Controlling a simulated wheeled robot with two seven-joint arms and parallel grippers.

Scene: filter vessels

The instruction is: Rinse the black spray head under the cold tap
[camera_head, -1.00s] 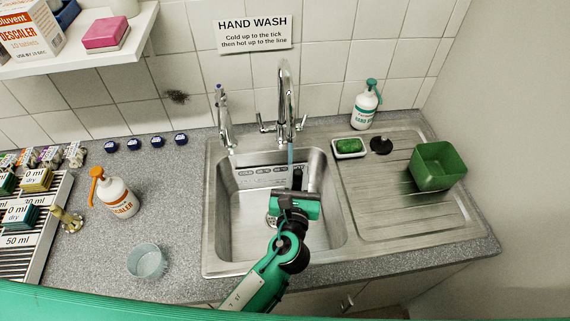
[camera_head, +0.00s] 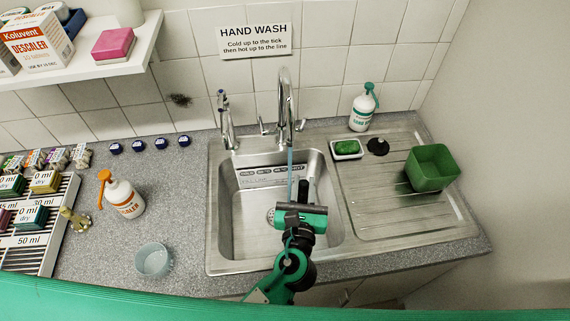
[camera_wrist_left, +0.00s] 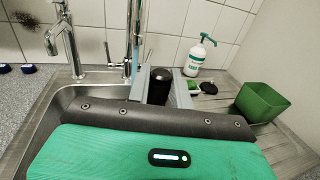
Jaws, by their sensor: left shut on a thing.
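My left gripper (camera_head: 308,188) is over the sink basin, shut on the black spray head (camera_wrist_left: 158,84). In the left wrist view the spray head is a dark, upright cylinder between the two grey fingers (camera_wrist_left: 160,88). It is small and partly hidden by the gripper in the head view (camera_head: 301,190). A tall chrome mixer tap (camera_head: 285,100) stands behind the basin. A thin blue water stream (camera_head: 290,165) falls from its spout, just left of the spray head; I cannot tell whether it touches it. My right gripper is out of view.
The steel sink (camera_head: 222,225) has a ribbed drainer at right with a green tub (camera_head: 433,168), a green sponge in a dish (camera_head: 347,148) and a black disc (camera_head: 378,147). A second tap (camera_head: 226,120) stands left. A descaler bottle (camera_head: 125,199) and glass bowl (camera_head: 153,260) stand on the counter.

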